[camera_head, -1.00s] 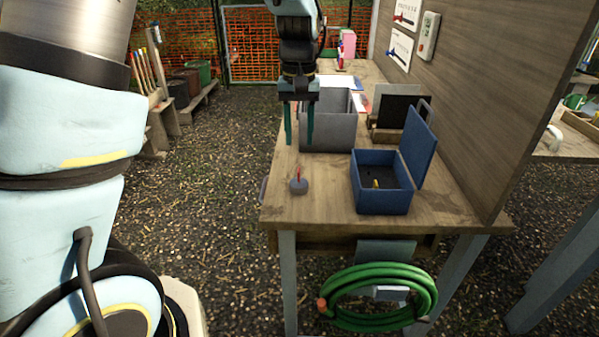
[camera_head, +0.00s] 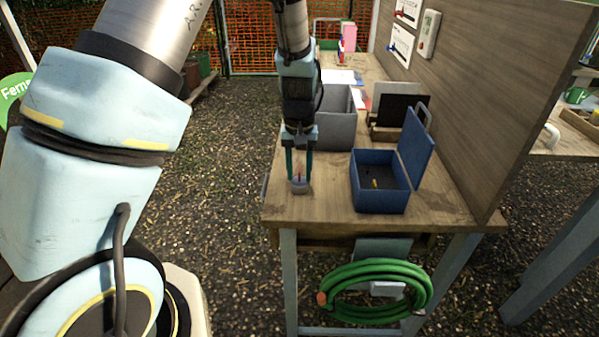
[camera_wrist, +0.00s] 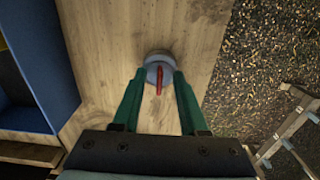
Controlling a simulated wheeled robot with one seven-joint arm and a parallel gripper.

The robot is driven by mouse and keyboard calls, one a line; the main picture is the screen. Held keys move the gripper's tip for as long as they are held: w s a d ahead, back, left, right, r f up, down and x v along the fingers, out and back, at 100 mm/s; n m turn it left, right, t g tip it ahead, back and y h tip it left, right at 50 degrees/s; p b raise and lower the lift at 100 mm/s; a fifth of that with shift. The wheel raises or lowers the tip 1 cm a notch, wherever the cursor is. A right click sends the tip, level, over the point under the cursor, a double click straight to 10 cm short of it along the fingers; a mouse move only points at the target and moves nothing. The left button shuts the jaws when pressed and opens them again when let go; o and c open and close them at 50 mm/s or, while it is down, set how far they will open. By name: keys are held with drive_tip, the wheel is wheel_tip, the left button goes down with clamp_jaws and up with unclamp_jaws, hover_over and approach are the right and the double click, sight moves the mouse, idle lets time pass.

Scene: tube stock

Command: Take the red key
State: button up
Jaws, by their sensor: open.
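The red key (camera_wrist: 159,79) stands in a small grey round holder (camera_wrist: 158,60) on the wooden bench. In the head view the key (camera_head: 298,177) is a thin red sliver above the grey holder (camera_head: 299,187), near the bench's front left corner. My gripper (camera_head: 299,176) is open and points down, with its green fingers on either side of the key. In the wrist view my gripper (camera_wrist: 160,75) has one fingertip left and one right of the key, with a gap on both sides. I cannot tell whether the fingertips touch the holder.
An open blue box (camera_head: 381,203) with a small yellow item inside stands right of my gripper. A grey bin (camera_head: 335,133) stands just behind. The wooden bench (camera_head: 420,205) has its left edge close to the holder. A green hose (camera_head: 345,310) hangs below the front.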

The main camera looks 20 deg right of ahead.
clamp_jaws()
idle(0.3)
idle(0.3)
